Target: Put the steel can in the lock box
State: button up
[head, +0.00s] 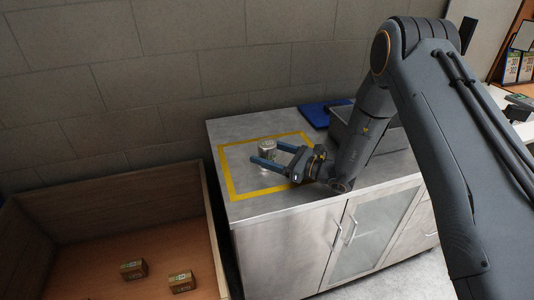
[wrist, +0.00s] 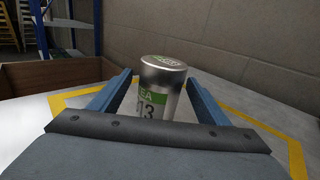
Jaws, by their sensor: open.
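The steel can (head: 267,146) stands upright on the counter inside a yellow taped square. In the wrist view the can (wrist: 160,88) shows a silver lid and a green and white label. My gripper (head: 266,154) is open and low over the counter, with its blue fingers pointing at the can. In the wrist view the can stands between the two fingers, with gaps showing on both sides. A grey box (head: 341,115) stands on the counter behind my arm and is partly hidden. I cannot tell whether it is the lock box.
A blue flat item (head: 314,115) lies at the back of the counter. The yellow tape (head: 228,178) marks an area of the counter (head: 246,210) that is otherwise clear. A wooden bin (head: 110,190) with two small boxes stands to the left. A wall runs behind.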

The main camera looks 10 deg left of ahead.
jog(key=c, duration=1.4)
jog(key=shift+c, duration=0.2)
